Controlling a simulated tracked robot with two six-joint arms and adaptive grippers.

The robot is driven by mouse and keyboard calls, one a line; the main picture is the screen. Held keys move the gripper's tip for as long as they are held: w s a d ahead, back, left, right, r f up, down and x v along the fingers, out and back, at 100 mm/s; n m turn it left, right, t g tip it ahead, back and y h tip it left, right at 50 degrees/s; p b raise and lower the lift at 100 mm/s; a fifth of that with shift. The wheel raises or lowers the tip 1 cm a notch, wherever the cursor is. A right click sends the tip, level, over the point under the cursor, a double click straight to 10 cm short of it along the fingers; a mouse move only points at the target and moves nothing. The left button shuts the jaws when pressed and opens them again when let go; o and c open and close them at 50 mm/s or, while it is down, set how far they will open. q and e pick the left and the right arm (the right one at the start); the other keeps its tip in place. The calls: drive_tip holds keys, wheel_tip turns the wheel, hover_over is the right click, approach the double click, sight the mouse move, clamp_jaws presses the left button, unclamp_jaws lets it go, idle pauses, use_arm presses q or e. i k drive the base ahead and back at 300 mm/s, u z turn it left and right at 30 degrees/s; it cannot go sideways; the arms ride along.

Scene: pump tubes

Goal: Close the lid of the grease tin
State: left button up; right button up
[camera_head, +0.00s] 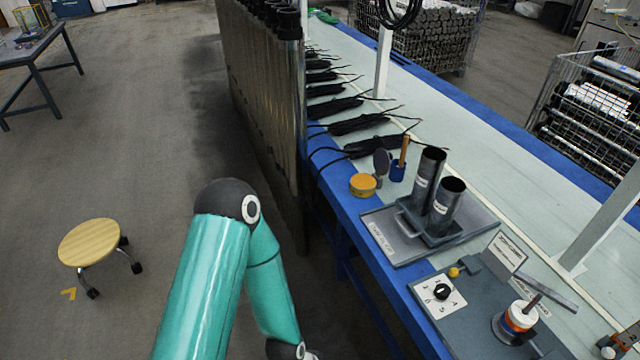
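The grease tin (363,185) is a small round yellow-orange tin on the blue edge of the bench, right of the picture's middle. A dark round disc (381,161), which looks like its lid, stands upright at the tin's back right, so the tin appears open. Neither of my grippers is in view. One teal arm of mine shows at the bottom, bent at the elbow, with its lower end running out of the frame below and left of the tin, well apart from it.
A blue cup (398,172) with a brown handle stands right of the tin. A grey tray (391,240) with two upright metal tubes (427,178) is in front. Black cable bundles (375,145) lie behind. Tall metal tubes (262,110) stand left of the bench.

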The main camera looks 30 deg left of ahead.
sight(381, 159)
drive_tip(key=u, duration=0.75)
drive_tip(key=k, duration=0.3)
drive_tip(key=u, duration=0.35)
drive_tip(key=i, duration=1.85)
drive_tip(key=z, duration=0.45)
